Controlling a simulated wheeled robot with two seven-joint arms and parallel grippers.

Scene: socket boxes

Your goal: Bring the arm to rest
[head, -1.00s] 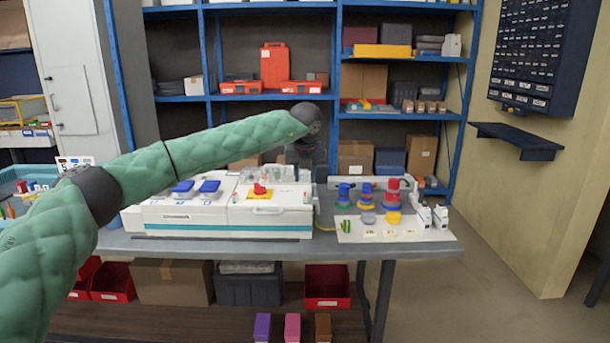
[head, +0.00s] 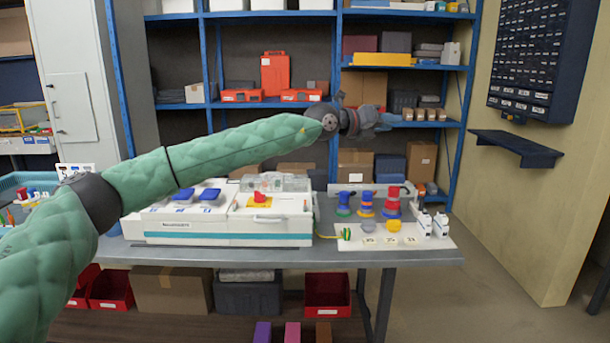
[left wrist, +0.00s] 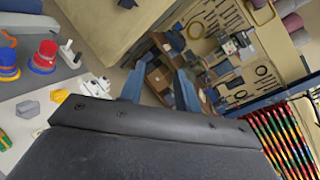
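My left arm comes in from the left in a green padded sleeve and reaches across above the table (head: 420,256). My left gripper (head: 378,122) is at its far end, in front of the shelves and above the coloured parts, clear of the table. In the left wrist view a dark wrist housing fills the lower middle. My right gripper is not in view.
A white socket box (head: 230,226) with blue and red parts stands on the table. Blue shelving (head: 400,60) stands behind.

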